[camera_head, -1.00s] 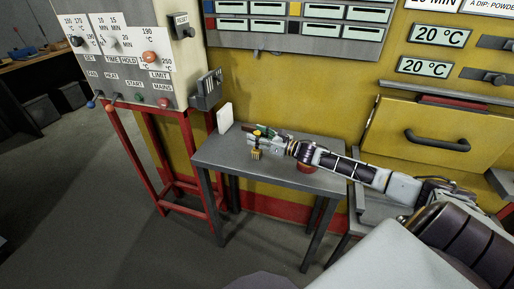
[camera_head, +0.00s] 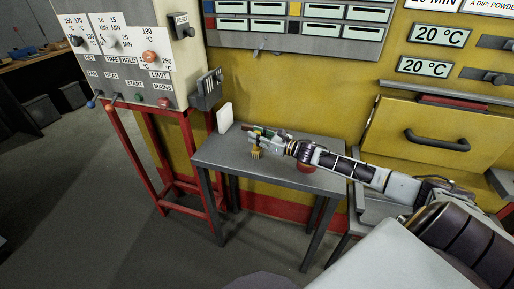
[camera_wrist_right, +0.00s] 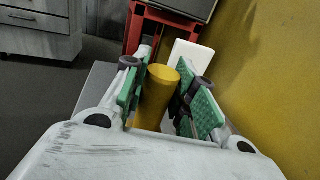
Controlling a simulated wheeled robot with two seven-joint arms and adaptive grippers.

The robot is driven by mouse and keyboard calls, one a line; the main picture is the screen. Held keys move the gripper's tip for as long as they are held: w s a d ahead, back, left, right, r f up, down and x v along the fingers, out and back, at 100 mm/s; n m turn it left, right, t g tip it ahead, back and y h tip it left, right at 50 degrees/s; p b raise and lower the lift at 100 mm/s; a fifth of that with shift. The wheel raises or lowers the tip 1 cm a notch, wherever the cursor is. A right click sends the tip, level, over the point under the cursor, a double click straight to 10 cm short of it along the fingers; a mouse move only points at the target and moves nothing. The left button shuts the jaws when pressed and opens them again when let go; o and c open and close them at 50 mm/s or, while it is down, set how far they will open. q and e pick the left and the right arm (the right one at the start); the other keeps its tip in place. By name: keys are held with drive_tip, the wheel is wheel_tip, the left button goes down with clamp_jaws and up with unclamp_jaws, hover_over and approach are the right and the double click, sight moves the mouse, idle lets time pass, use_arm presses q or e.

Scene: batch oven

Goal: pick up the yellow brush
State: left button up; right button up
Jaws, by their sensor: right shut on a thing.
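The yellow brush (camera_head: 256,153) is at my right gripper (camera_head: 262,137), over the small grey table (camera_head: 215,156) in the head view. In the right wrist view the brush (camera_wrist_right: 156,98) shows as a yellow cylinder standing up between the two green-padded fingers of the right gripper (camera_wrist_right: 163,97). The right gripper is shut on the brush. I cannot tell whether the brush still touches the table. My left gripper is not in view.
A white block (camera_head: 225,117) stands at the table's back left corner. A red round thing (camera_head: 306,166) is on the table, partly behind my right arm. A control panel on a red stand (camera_head: 164,183) is left of the table. A yellow wall (camera_head: 290,85) rises behind.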

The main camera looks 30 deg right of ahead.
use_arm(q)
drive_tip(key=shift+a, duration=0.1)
use_arm(e)
drive_tip(key=shift+r, duration=0.15)
wheel_tip(320, 180, up, 8)
drive_tip(key=shift+f+b, duration=0.1)
drive_tip(key=shift+b, duration=0.25)
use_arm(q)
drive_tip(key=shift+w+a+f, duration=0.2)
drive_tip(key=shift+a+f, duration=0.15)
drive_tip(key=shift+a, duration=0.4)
use_arm(e)
drive_tip(key=shift+r, duration=1)
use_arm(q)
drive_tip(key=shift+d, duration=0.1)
